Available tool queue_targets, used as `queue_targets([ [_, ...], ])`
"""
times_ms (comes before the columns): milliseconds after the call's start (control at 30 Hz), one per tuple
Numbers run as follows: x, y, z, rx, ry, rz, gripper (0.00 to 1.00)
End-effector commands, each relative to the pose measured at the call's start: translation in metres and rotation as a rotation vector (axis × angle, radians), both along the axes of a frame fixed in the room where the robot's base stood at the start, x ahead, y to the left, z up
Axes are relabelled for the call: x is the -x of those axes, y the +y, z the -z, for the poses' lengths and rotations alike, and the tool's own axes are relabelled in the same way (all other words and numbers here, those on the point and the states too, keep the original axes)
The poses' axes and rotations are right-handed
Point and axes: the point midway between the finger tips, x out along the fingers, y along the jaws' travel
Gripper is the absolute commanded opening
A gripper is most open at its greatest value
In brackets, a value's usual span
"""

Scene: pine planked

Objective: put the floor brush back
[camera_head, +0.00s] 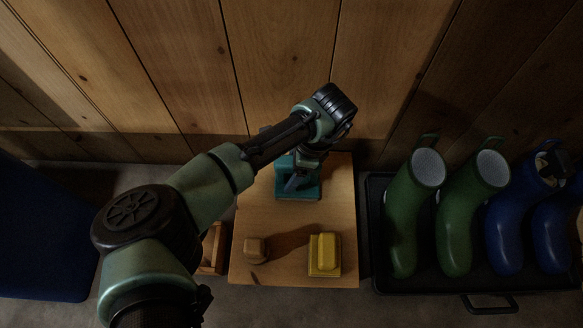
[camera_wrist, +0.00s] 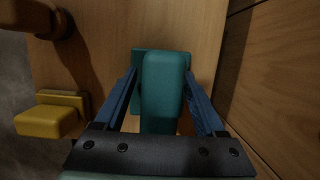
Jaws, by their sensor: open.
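A teal block with a raised rounded grip (camera_head: 313,189), brush-like, lies at the back of the small wooden table (camera_head: 285,215). In the wrist view the teal block (camera_wrist: 163,85) sits between the two blue fingers of my gripper (camera_wrist: 160,78). The fingers are apart, one on each side of its raised grip. My gripper (camera_head: 297,182) hides part of it in the head view. I cannot tell for sure which is the floor brush.
A black tray (camera_head: 487,303) to the right holds green boots (camera_head: 455,225) and blue boots (camera_head: 508,225). A plank wall (camera_head: 290,60) rises close behind the table. A wooden box (camera_head: 217,250) partly shows left of the table, behind my arm. A dark blue object (camera_head: 40,240) stands far left.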

Motion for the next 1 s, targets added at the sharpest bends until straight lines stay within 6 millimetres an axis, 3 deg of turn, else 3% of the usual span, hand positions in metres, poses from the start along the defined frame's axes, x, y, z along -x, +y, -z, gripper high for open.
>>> queue_targets([
  [167,0.000,-0.003,-0.019,0.001,0.000,0.000,0.72],
  [633,0.000,-0.025,-0.096,0.001,-0.001,0.000,0.72],
  [800,0.000,-0.031,-0.112,0.002,0.000,0.000,0.72],
  [1000,0.000,-0.033,-0.118,0.000,0.000,0.000,0.72],
])
